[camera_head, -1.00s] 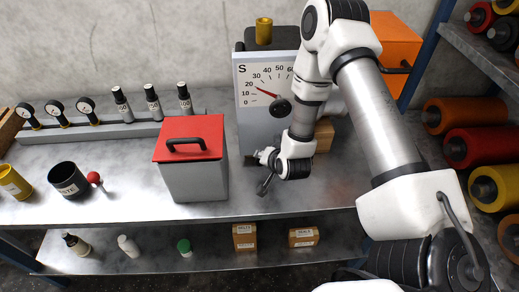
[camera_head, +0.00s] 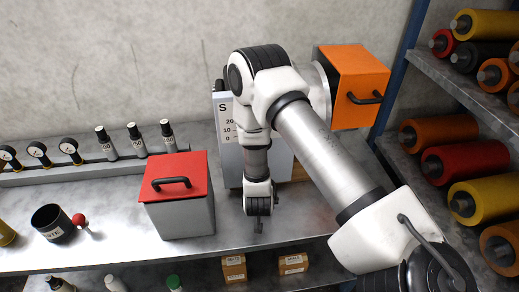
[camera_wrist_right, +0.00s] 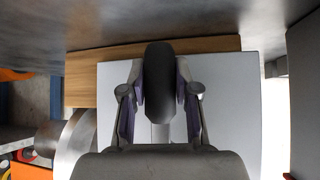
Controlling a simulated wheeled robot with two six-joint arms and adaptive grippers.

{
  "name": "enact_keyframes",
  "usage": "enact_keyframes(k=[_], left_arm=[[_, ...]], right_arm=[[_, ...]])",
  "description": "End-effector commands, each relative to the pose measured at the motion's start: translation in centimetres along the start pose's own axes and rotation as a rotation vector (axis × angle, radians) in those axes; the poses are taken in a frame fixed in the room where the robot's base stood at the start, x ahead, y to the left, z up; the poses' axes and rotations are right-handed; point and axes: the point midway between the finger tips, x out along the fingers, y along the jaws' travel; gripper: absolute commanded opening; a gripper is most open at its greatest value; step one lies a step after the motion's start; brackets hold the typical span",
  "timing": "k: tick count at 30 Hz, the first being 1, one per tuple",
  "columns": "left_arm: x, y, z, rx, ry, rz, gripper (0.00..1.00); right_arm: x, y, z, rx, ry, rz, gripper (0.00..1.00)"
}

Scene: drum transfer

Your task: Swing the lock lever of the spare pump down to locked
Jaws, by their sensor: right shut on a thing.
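The spare pump (camera_head: 224,110) is a pale box with an "S" dial face, behind my right arm in the head view. Its front panel (camera_wrist_right: 235,115) fills the middle of the right wrist view, which is upside down. A black rounded lever grip (camera_wrist_right: 160,75) stands in front of that panel, its end toward the tabletop. My right gripper (camera_wrist_right: 159,95) is shut on this grip, one finger on each side. In the head view the lever and most of the dial are hidden by my arm. My left gripper is not in view.
A red-lidded grey box (camera_head: 178,213) stands left of the pump. An orange box (camera_head: 352,85) with a black handle is behind my arm at right. A rack of coloured rollers (camera_head: 447,160) is at far right. Open tabletop (camera_head: 110,225) lies left of the red-lidded box.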

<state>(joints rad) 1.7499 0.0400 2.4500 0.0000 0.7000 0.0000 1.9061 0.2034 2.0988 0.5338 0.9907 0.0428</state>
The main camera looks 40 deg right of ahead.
Motion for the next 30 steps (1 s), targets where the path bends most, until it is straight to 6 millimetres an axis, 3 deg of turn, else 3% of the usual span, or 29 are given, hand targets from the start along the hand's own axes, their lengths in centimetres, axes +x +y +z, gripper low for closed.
enact_keyframes(k=[10, 11, 12, 23, 26, 30], left_arm=[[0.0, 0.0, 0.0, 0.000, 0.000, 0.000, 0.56], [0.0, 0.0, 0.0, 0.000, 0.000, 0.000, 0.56], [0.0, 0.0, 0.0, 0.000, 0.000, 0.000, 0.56], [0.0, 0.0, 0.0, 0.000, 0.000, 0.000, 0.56], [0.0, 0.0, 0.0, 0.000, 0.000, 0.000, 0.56], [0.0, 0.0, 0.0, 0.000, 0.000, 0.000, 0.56]], right_arm=[[0.0, 0.0, -0.3, 0.000, 0.008, 0.003, 0.00], [0.0, 0.0, -0.3, 0.000, 0.007, 0.003, 0.41], [0.0, 0.0, -0.2, 0.000, 0.007, 0.003, 0.55], [-0.4, 0.0, -0.1, -0.001, 0.003, 0.001, 0.56], [-1.7, 0.0, -0.1, -0.002, 0.003, 0.001, 0.56], [-5.1, -0.1, -0.2, -0.004, 0.004, -0.001, 0.56]])
